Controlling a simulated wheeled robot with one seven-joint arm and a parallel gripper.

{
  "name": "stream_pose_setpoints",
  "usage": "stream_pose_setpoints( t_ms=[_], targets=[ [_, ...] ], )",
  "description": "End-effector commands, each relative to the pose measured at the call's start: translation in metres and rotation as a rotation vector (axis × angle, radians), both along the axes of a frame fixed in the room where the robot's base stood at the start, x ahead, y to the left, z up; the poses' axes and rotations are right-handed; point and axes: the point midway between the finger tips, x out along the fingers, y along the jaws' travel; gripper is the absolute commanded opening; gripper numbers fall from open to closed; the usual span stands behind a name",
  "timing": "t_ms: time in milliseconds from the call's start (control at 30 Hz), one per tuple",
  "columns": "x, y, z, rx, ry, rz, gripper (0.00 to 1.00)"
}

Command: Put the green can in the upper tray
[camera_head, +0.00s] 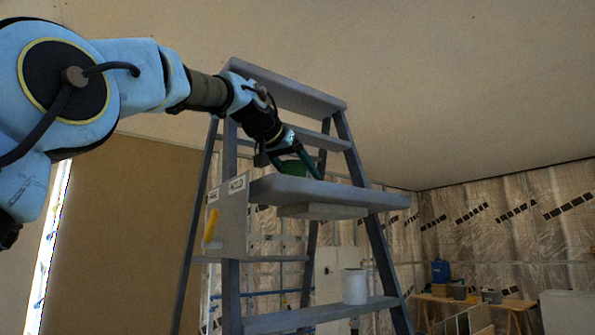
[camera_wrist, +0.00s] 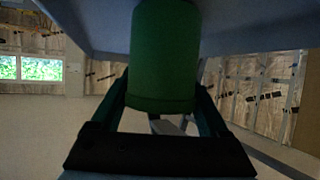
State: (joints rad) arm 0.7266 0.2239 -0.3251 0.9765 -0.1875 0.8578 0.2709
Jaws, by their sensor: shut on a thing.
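My gripper (camera_head: 297,165) is shut on the green can (camera_head: 289,168), just above and behind the edge of the upper blue-grey shelf (camera_head: 330,193) of a stepladder, which I take as the upper tray. In the wrist view the green can (camera_wrist: 165,60) stands out between the two fingers (camera_wrist: 162,112). The shelf edge and my gripper hide part of the can in the head view. I cannot tell whether the can touches the shelf.
The ladder's top step (camera_head: 290,90) and side rails frame my arm closely. A white can (camera_head: 355,286) stands on the lower step (camera_head: 310,315). A panel (camera_head: 226,220) with a yellow object hangs at the shelf's left. A workbench (camera_head: 470,303) is at the back right.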

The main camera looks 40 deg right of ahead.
Motion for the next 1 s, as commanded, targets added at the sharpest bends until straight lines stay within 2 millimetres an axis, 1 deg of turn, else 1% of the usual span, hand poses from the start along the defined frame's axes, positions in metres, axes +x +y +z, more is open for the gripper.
stream_pose_setpoints(
  t_ms=[67, 267, 400, 433, 600, 633, 833, 967, 1000],
  targets=[
    [0.0035, -0.0037, -0.0041, -0.002, -0.001, 0.0, 0.09],
    [0.0033, -0.0034, -0.0038, -0.002, -0.002, 0.0, 0.09],
    [0.0032, -0.0032, -0.0085, -0.001, -0.002, 0.0, 0.09],
    [0.0033, -0.0034, -0.0089, -0.001, -0.001, 0.0, 0.8],
    [0.0033, -0.0033, -0.0078, -0.001, -0.001, 0.0, 0.99],
    [0.0033, -0.0033, -0.0078, -0.001, -0.001, 0.0, 1.0],
    [0.0033, -0.0033, -0.0075, -0.001, -0.001, 0.0, 1.0],
    [0.0031, -0.0029, -0.0012, -0.001, -0.002, 0.0, 1.0],
    [0.0019, 0.0019, -0.0027, -0.001, -0.002, 0.001, 1.0]
  ],
)
